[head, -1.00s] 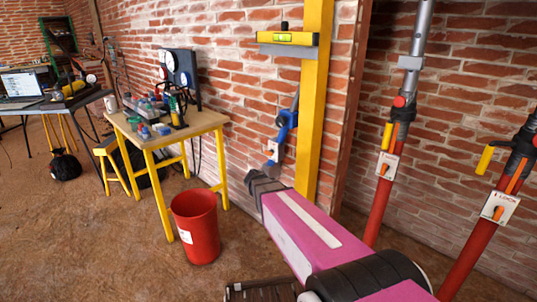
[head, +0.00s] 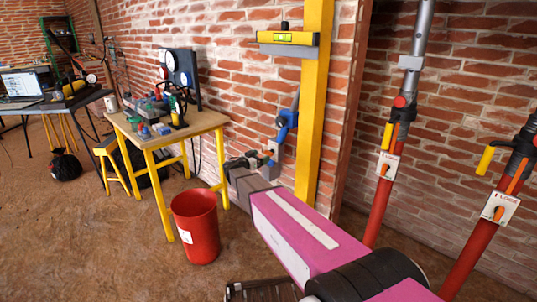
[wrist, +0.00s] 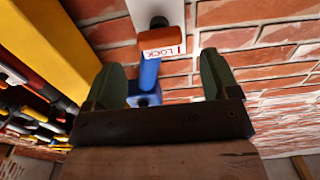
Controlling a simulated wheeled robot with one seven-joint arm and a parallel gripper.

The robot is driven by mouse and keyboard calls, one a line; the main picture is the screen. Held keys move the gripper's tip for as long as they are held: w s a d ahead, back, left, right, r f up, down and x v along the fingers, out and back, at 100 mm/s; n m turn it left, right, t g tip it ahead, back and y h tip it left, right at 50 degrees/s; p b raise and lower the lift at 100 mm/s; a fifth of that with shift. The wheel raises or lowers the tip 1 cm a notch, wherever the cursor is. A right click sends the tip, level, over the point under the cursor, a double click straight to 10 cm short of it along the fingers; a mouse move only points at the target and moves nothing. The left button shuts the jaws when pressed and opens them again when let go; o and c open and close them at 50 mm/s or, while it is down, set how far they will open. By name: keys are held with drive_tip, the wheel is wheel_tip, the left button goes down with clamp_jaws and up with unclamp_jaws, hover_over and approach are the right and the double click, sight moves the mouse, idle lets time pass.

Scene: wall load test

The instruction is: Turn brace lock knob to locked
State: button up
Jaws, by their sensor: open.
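A white lock plate with a LOCK label (wrist: 163,51) shows at the top of the wrist view, with the label upside down there. A knob (wrist: 158,24) with a dark round end and an orange part sits on the plate. Blue metal of the brace (wrist: 149,72) shows below it. In the head view the blue brace (head: 285,122) stands beside the yellow post, and my arm partly hides its plate. My gripper (wrist: 163,64) is open, its two dark green fingers apart, with the knob ahead between them and no visible contact. It also shows in the head view (head: 268,157).
Two red braces with lock plates (head: 386,167) (head: 499,208) stand to the right. The yellow post (head: 315,100) and brick wall are close to my gripper. A wooden table (head: 205,122) with tools and a red bucket (head: 196,225) stand to the left.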

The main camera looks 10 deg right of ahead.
sight(267, 153)
drive_tip(key=shift+x, duration=3.1)
drive_tip(key=c, duration=0.9)
